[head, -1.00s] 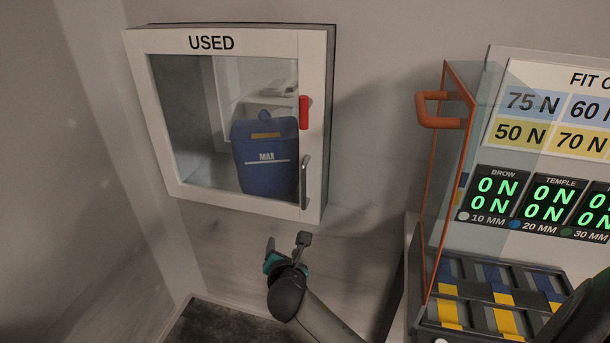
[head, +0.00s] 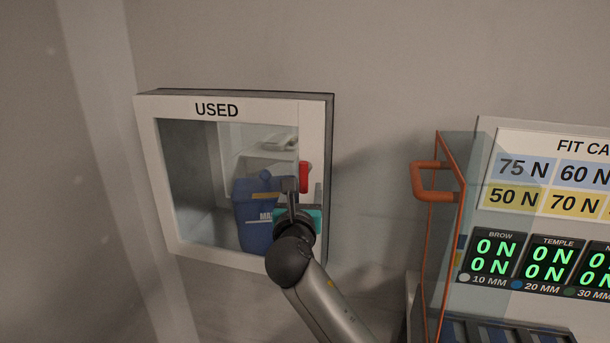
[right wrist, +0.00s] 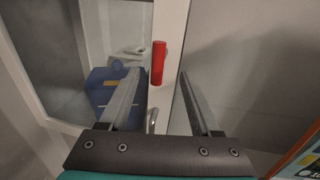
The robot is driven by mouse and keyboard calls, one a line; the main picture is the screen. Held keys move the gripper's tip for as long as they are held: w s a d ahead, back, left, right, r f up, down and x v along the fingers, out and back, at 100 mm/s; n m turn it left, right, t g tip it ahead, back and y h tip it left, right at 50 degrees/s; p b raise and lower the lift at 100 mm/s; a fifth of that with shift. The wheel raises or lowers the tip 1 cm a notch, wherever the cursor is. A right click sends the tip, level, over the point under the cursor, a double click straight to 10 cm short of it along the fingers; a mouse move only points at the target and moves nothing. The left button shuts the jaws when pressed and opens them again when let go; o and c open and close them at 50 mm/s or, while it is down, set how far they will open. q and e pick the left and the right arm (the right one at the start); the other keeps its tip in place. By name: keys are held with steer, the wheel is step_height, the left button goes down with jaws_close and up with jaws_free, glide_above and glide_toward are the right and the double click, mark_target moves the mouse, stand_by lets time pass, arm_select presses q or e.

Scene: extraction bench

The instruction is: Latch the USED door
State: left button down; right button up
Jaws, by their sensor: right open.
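The USED door (head: 216,110) is a white-framed glass door on a wall cabinet and looks closed against it. Its red latch (head: 304,177) stands upright on the right side of the frame; it also shows in the right wrist view (right wrist: 158,62). The metal door handle (right wrist: 152,120) below the latch is mostly hidden by my gripper in the head view. My right gripper (head: 303,190) is open and empty in front of the door's right side, just below the latch in the head view. In the right wrist view its fingers (right wrist: 160,100) stand apart, with the latch beyond and between them. My left gripper is not in view.
A blue bin (head: 254,205) marked MAX sits behind the glass. To the right stands a display panel (head: 540,230) with a clear, orange-edged guard and an orange handle (head: 432,182). The wall between cabinet and guard is bare.

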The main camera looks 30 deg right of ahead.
mark_target(304, 176)
steer(key=x, duration=0.8)
steer(key=shift+w+d+b, duration=0.2)
steer(key=shift+w+b, duration=0.05)
steer(key=shift+b, duration=0.05)
jaws_close()
stand_by(0.3)
